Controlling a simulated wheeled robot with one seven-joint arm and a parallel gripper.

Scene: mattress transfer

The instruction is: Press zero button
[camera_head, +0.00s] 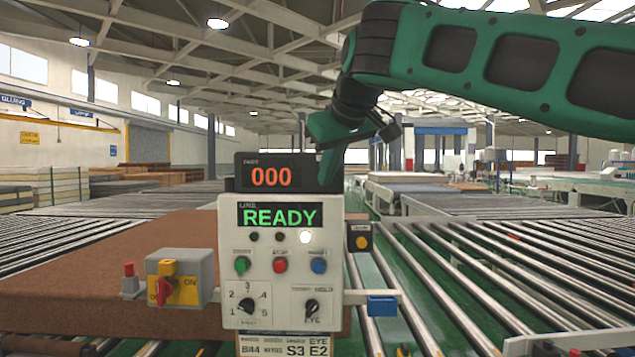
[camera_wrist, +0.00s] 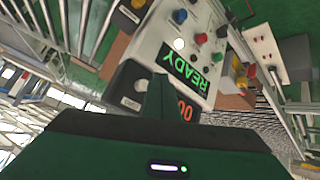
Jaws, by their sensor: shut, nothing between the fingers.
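The control panel (camera_head: 262,285) is a white box with green, red and blue buttons; the blue button (camera_head: 318,265) is on the right. Above it a dark counter box (camera_head: 240,172) shows "000" in orange. A dark side box (camera_head: 358,229) right of the panel carries a yellow-orange button (camera_head: 362,242). No readable label marks which is the zero button. My gripper (camera_head: 328,180) is shut and empty, pointing down at the counter box's right end and covering part of it. In the wrist view, my gripper (camera_wrist: 158,92) overlaps the counter box (camera_wrist: 125,90); contact cannot be told.
A grey box with a red switch on yellow (camera_head: 196,283) sits left of the panel. A blue tab (camera_head: 382,306) sticks out at the right. A brown mattress slab (camera_head: 70,270) lies behind. Roller conveyors (camera_head: 500,270) run on the right.

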